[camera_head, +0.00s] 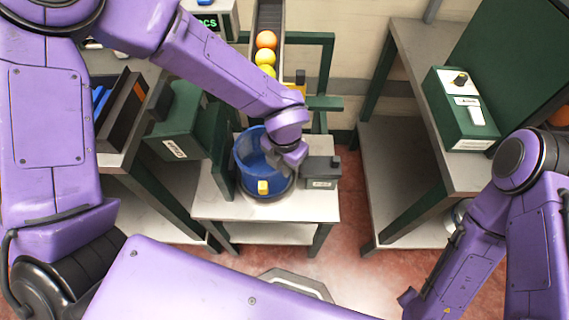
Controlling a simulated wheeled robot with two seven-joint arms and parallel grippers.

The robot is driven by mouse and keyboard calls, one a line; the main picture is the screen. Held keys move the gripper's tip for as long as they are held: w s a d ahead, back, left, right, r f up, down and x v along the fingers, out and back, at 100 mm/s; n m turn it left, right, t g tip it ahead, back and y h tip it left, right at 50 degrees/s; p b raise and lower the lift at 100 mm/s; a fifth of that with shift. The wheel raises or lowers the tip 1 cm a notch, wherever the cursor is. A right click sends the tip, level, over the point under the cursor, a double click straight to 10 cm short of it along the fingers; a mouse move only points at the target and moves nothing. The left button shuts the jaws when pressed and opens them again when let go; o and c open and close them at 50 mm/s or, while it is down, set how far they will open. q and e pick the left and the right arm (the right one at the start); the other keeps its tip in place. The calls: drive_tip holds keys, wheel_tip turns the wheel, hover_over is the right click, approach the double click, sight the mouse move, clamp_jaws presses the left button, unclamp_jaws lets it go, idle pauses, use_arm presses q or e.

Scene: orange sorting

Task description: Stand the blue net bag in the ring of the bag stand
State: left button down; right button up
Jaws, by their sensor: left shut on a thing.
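The blue net bag (246,149) is open at the top and looks upright over the small white table. My left gripper (287,158) comes down at the bag's right side and is shut on its rim; the fingertips are mostly hidden by the wrist. A dark round ring (281,193), seemingly the bag stand's, shows around the bag's lower part. I cannot tell whether the bag rests in it or hangs just above. A yellow tag (263,187) shows at the front of the bag. My right arm is at the lower right, its gripper out of view.
The small white table (225,207) has a grey labelled box (322,171) at its right and a green machine (185,121) at its left. A chute with oranges and yellow fruit (266,40) stands behind. A right-hand bench carries a green control box (461,110).

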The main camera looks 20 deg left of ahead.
use_arm(q)
drive_tip(key=shift+p, duration=0.35)
idle(0.3)
drive_tip(key=c, duration=1.1)
unclamp_jaws()
drive_tip(key=shift+c, duration=0.2)
wheel_tip(320, 180, up, 9)
drive_tip(key=p, duration=0.8)
drive_tip(key=shift+p, duration=0.4)
